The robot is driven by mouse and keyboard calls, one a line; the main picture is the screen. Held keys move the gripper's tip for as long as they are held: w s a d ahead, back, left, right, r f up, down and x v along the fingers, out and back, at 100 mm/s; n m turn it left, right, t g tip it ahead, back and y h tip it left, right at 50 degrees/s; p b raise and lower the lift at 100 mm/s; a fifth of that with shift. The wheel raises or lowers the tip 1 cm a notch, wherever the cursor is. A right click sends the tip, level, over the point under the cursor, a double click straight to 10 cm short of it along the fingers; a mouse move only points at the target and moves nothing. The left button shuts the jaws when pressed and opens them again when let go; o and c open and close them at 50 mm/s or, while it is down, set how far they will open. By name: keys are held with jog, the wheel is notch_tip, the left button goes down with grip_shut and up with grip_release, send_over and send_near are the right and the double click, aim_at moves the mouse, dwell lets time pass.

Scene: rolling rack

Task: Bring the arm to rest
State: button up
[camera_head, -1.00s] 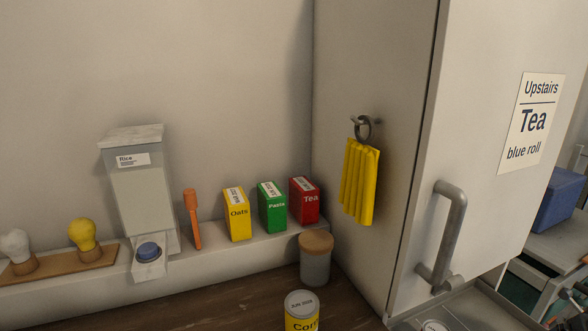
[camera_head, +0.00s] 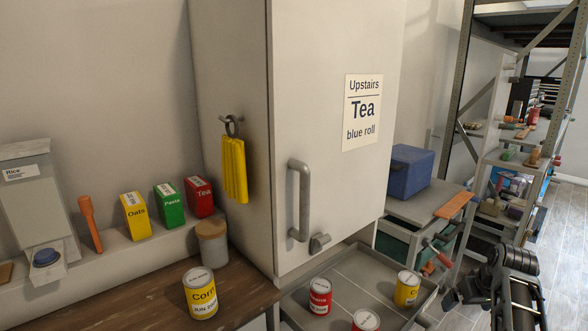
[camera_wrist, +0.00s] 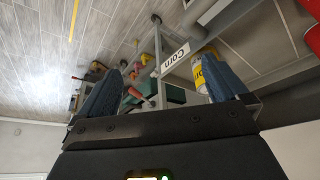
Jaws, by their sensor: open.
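My gripper (camera_wrist: 160,88) shows in the wrist view with its two blue fingers spread wide apart. Nothing is held between them. The wrist view is upside down or steeply tilted; floor, cart and tray lie beyond the fingers. In the head view, part of my dark arm (camera_head: 505,285) stands at the lower right, over the floor and right of the tray. The fingers cannot be made out clearly there.
A tray (camera_head: 345,277) with several cans stands left of my arm. A cart with a blue bin (camera_head: 405,170) and a tall rack (camera_head: 462,75) are behind. A corn can (camera_head: 200,293) stands on the wooden counter. Open floor (camera_head: 565,235) lies at the right.

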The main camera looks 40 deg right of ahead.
jog(key=s+a+f+n+t+h, duration=0.15)
jog(key=a+f, duration=0.45)
jog(key=a, duration=0.6)
jog(key=s+a+n+t, duration=0.2)
jog(key=a, duration=0.5)
jog(key=s+a+n+t, duration=0.2)
jog(key=s+a, duration=0.1)
jog(key=a, duration=0.5)
jog(key=s+a+r+n+t+y, duration=0.1)
jog(key=s+a+r+t+y, duration=0.1)
jog(key=s+a+r, duration=0.4)
jog(key=s+a+r+n+t+y, duration=0.1)
jog(key=s+a+r+t, duration=0.3)
jog(key=a+r, duration=0.9)
jog(key=s+r+y, duration=0.1)
jog(key=s, duration=0.2)
jog(key=shift+a+b, duration=0.35)
jog(key=shift+b, duration=0.05)
